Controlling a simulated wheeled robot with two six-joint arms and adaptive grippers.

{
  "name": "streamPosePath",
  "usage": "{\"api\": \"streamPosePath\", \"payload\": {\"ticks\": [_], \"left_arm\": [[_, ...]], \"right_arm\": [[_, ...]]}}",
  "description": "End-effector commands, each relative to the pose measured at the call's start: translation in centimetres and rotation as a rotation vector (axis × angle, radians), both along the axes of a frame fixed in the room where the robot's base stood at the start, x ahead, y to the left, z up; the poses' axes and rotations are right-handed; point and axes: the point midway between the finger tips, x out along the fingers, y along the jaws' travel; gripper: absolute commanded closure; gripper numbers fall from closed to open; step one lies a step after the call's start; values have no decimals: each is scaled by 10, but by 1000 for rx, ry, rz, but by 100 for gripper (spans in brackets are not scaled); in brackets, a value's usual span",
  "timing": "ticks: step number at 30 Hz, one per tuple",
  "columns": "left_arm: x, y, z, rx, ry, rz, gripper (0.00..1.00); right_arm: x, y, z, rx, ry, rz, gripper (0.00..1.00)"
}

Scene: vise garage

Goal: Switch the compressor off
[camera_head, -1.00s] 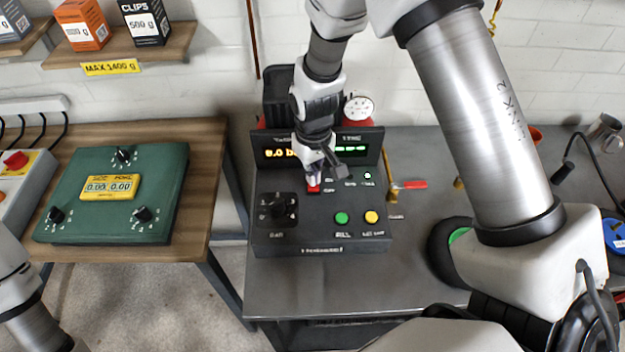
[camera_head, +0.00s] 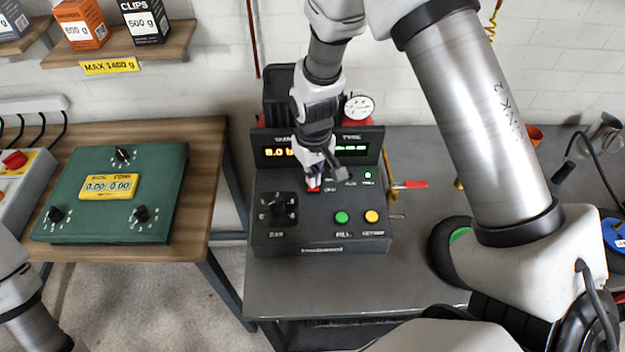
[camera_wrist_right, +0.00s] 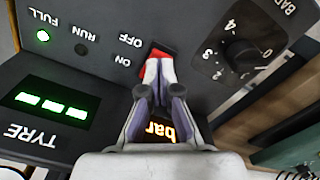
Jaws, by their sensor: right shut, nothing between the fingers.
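The compressor (camera_head: 300,238) is a dark box with a sloped control panel on the grey bench. Its red rocker switch (camera_wrist_right: 157,58), beside the ON and OFF labels, is partly covered by my right gripper's fingertips. A bit of red also shows under the gripper in the head view (camera_head: 313,188). My right gripper (camera_wrist_right: 158,68) is shut and empty, its tips at the switch; I cannot tell whether they touch it. The green FULL light (camera_wrist_right: 42,36) is lit and the RUN light (camera_wrist_right: 81,49) is dark. My left gripper is out of view; only part of my left arm shows.
The panel also has a black BAR knob (camera_head: 278,210), a green button (camera_head: 341,217) and a yellow button (camera_head: 372,216). A red-handled valve (camera_head: 410,185) sticks out at the right. A green power supply (camera_head: 115,195) lies on the wooden table at left.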

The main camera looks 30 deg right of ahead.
Motion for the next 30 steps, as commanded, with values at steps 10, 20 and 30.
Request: {"api": "streamPosePath", "payload": {"ticks": [10,20,30], "left_arm": [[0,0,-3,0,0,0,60],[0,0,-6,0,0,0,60],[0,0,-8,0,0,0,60]], "right_arm": [[0,0,-6,0,0,0,100],[0,0,-11,0,0,0,100],[0,0,-16,0,-1,0,100]]}}
